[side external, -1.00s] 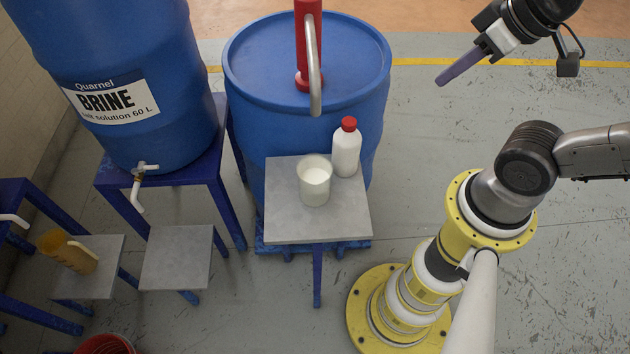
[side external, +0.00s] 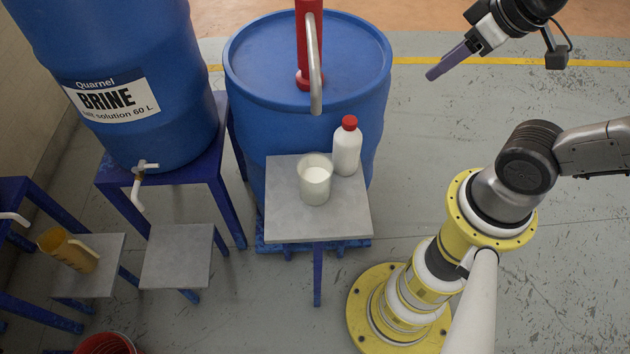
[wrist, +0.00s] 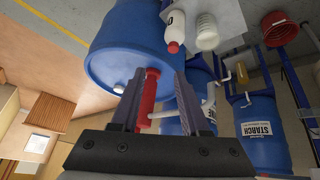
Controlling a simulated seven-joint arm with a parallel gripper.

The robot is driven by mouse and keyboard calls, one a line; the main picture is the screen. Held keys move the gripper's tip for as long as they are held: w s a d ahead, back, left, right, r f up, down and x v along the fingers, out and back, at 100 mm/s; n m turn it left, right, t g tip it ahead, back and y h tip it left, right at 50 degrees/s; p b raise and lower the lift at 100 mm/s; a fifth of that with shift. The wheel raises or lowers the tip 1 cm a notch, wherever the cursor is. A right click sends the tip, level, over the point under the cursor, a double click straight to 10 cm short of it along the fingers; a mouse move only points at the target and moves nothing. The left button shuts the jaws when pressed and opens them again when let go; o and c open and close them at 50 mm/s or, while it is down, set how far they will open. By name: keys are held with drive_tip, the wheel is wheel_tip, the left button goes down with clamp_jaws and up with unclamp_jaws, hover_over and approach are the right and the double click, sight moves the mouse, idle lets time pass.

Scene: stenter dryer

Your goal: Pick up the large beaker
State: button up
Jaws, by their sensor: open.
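The beaker (side external: 314,186) is a clear cup with white contents, standing upright on a small grey-topped stand (side external: 290,228) in front of a blue drum. It also shows at the top of the wrist view (wrist: 207,32). My gripper (side external: 430,76) is at the upper right of the side view, well apart from the beaker. In the wrist view its two fingers (wrist: 160,76) are spread and nothing is held between them.
A white bottle with a red cap (side external: 347,148) stands close behind the beaker at right. A red pump with a curved metal spout (side external: 315,65) rises from the blue drum (side external: 250,60). A brine barrel (side external: 120,60) and a yellowish jug (side external: 72,252) are at left.

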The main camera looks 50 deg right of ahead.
drive_tip(key=w+f+n+t+h, duration=0.1)
drive_tip(key=w+f+n, duration=0.15)
drive_tip(key=w, duration=0.55)
drive_tip(key=w+f+n+t, duration=0.1)
drive_tip(key=w+f+n, duration=0.15)
drive_tip(key=w, duration=0.45)
drive_tip(key=n+g+y, duration=0.6)
drive_tip(key=n, duration=0.2)
approach(315, 196)
drive_tip(key=shift+x, duration=3.35)
drive_tip(key=shift+d+f, duration=0.1)
drive_tip(key=shift+d, duration=0.1)
clamp_jaws()
